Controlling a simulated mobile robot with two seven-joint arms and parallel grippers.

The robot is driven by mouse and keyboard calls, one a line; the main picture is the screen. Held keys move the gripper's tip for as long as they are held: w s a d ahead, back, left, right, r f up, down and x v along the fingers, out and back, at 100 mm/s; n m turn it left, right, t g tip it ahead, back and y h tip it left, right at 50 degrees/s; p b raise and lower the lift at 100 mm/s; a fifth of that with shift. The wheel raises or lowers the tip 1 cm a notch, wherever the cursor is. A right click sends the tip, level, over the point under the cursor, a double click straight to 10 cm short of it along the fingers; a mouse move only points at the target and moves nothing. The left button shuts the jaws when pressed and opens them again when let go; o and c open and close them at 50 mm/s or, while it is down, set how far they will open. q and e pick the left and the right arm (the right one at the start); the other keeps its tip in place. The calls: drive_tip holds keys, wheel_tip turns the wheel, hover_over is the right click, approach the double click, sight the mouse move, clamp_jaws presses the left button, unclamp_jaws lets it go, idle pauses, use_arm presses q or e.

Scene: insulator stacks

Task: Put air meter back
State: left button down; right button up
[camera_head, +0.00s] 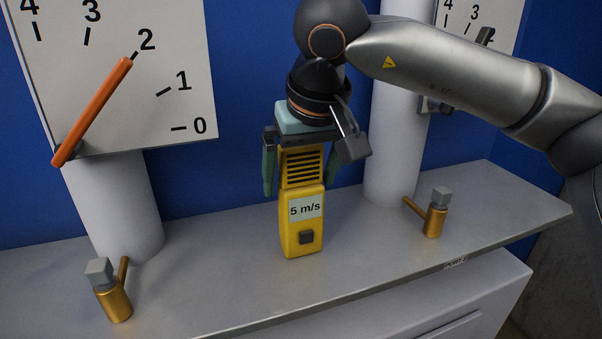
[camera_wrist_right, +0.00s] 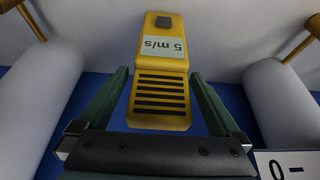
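The air meter (camera_head: 301,235) is a yellow upright device with a dark slotted grille, a "5 m/s" display and a dark button. It appears to stand on the grey bench top, between two white columns. It also shows in the right wrist view (camera_wrist_right: 160,60). My right gripper (camera_head: 299,188) points down over the meter, with one green finger on each side of its upper part. In the right wrist view the gripper (camera_wrist_right: 158,75) shows gaps between both fingers and the meter, so it is open. My left gripper is not in view.
A brass valve with a grey knob (camera_head: 115,303) stands at the left, another (camera_head: 435,220) at the right. A dial panel (camera_head: 120,75) with an orange pointer is behind left; a second panel (camera_head: 460,20) is behind right. The grey bench (camera_head: 215,260) is clear around the meter.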

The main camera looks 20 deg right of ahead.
drive_tip(key=shift+r, duration=0.1)
drive_tip(key=shift+r, duration=0.35)
drive_tip(key=p+v, duration=0.1)
drive_tip(key=v, duration=1)
drive_tip(key=shift+s+r+p, duration=0.15)
drive_tip(key=shift+r+p, duration=0.1)
drive_tip(key=shift+p, duration=0.15)
